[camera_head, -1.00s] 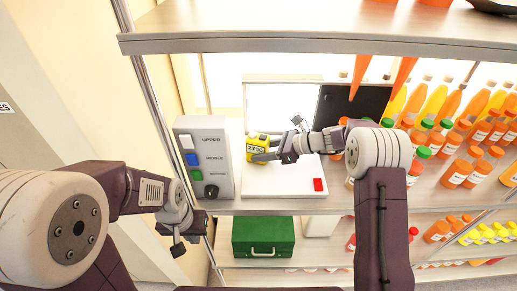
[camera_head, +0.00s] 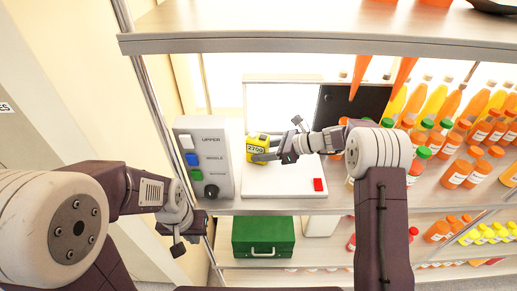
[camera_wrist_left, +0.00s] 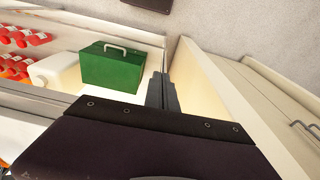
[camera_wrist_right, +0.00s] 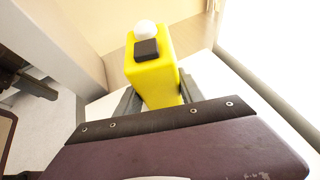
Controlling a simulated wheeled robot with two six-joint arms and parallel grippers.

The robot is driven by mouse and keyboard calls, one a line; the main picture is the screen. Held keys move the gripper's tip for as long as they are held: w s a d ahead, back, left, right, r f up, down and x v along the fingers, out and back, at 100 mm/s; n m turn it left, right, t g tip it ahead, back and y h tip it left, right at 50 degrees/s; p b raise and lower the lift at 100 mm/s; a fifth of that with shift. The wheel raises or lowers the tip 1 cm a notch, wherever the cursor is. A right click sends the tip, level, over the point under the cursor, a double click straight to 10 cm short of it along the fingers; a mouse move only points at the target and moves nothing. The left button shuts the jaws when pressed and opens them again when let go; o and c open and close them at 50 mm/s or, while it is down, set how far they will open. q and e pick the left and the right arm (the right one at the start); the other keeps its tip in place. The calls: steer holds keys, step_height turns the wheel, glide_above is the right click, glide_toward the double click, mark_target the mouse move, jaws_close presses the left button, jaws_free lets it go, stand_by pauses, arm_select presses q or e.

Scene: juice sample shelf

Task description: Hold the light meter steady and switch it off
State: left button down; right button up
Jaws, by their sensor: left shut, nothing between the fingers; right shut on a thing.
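The yellow light meter (camera_head: 258,147) is on the white board on the middle shelf, and its display seems to read 2700. My right gripper (camera_head: 268,154) is shut on it. In the right wrist view the light meter (camera_wrist_right: 152,78) sits between the two fingers, with a white dome and a dark square button on the face towards the camera. My left gripper (camera_head: 178,248) is shut and empty, low at the left by the shelf post, well apart from the light meter. In the left wrist view its fingers (camera_wrist_left: 162,90) are together.
A grey control box (camera_head: 205,158) with several coloured buttons and a dark knob stands left of the light meter. The white board (camera_head: 290,183) carries a red block (camera_head: 318,184). A green case (camera_head: 263,237) is on the shelf below. Juice bottles (camera_head: 458,172) crowd the right.

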stand_by(0.3)
arm_select(q)
steer(key=w+d+r+m+h, duration=0.1)
steer(key=w+d+r+m, duration=0.2)
steer(key=d, duration=0.4)
steer(key=w+d+r+m, duration=0.1)
steer(key=w+d+r, duration=0.2)
steer(key=d+r, duration=0.3)
arm_select(e)
steer(key=shift+d, duration=0.15)
arm_select(q)
step_height(320, 180, up, 17)
steer(key=m+t+y, duration=0.2)
steer(key=m+t, duration=0.2)
steer(key=t, duration=0.4)
glide_above(263, 139)
step_height(263, 139, down, 9)
